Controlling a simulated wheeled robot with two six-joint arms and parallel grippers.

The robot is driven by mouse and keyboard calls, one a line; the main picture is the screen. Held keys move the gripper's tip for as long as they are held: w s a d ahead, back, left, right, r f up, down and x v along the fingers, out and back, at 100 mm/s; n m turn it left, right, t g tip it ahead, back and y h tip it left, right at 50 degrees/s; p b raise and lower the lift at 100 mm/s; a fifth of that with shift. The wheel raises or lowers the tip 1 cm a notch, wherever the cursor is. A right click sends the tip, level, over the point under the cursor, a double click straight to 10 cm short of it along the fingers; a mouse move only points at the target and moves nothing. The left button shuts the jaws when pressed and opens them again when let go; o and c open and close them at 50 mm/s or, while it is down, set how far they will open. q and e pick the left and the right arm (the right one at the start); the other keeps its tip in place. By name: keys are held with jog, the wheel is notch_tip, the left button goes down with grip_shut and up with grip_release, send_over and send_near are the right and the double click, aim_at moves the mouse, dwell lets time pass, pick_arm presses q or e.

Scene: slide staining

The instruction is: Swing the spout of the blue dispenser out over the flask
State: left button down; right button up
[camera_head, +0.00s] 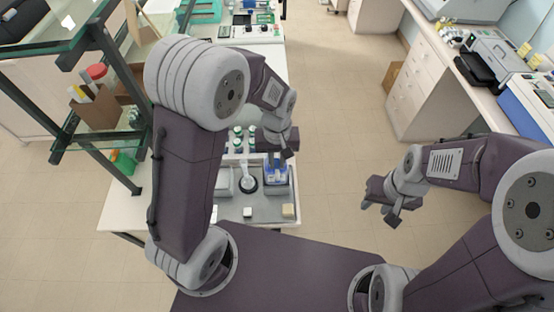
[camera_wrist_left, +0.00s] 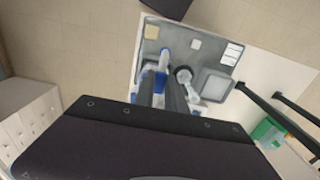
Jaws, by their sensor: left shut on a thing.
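The blue dispenser (camera_head: 277,176) stands on the grey tray at the near end of the left bench. My left gripper (camera_head: 275,155) is above it and shut on its upper part; in the left wrist view the blue and white dispenser (camera_wrist_left: 163,60) shows at the fingertips (camera_wrist_left: 167,80). The fingers and wrist hide much of the dispenser and which way its spout points. A pale vessel on a dark round base (camera_head: 248,183), perhaps the flask, stands just left of it. My right gripper (camera_head: 381,212) is open and empty over the floor.
Several green-capped bottles (camera_head: 238,138) stand behind. A glass shelf frame (camera_head: 100,110) is at the left.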

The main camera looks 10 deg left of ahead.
pick_arm(q)
jog(key=shift+a, duration=0.1)
dwell(0.3)
jog(key=w+a+m+p, duration=0.1)
jog(key=a+m, duration=0.3)
jog(key=m, duration=0.5)
jog(key=w+a+m+p, duration=0.1)
jog(key=w+a+m, duration=0.3)
jog(key=m, duration=0.5)
jog(key=shift+a, duration=0.5)
jog(key=shift+s+f, duration=0.1)
jog(key=shift+f, duration=0.05)
jog(key=c, duration=1.5)
grip_release()
jog(key=shift+o, duration=0.7)
jog(key=shift+w+d, duration=0.2)
jog(key=shift+w, duration=0.05)
